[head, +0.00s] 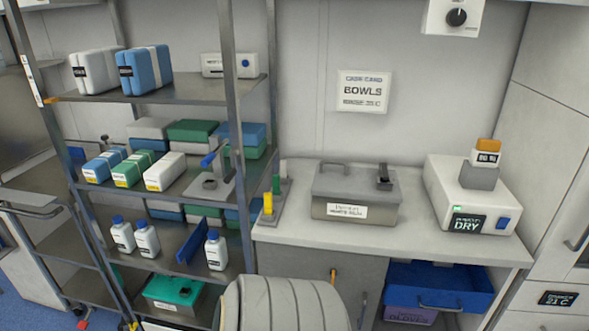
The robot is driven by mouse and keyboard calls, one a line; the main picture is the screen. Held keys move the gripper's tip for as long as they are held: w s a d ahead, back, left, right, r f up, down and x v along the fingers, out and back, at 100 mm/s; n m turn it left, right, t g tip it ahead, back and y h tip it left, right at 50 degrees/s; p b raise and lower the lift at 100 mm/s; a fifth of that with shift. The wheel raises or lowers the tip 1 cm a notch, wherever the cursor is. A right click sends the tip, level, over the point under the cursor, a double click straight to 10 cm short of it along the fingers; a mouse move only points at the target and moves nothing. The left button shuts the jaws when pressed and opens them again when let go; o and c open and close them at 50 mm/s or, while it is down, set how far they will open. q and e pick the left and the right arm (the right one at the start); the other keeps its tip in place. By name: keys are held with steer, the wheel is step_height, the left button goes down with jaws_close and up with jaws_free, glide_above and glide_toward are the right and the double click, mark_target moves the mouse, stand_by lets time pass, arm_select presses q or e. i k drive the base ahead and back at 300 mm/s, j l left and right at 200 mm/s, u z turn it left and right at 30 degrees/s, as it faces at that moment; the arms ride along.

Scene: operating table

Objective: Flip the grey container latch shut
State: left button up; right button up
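The grey container (355,208) stands on the white counter, with a white label on its front and its lid down. A handle (334,167) rises at the left of the lid. A dark latch (384,176) stands up on the lid's right part; its upper part looks raised, tilted slightly. Neither of my grippers shows in the head view, so nothing of mine is seen touching the container or latch.
A white DRY unit (470,198) stands right of the container. Yellow and green posts (268,204) stand to its left. A loaded metal shelf rack (232,120) is further left. A blue drawer (440,286) is open below the counter. A grey ribbed shape (285,305) fills the bottom middle.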

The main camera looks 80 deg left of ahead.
mark_target(384, 174)
steer(key=u, duration=2.25)
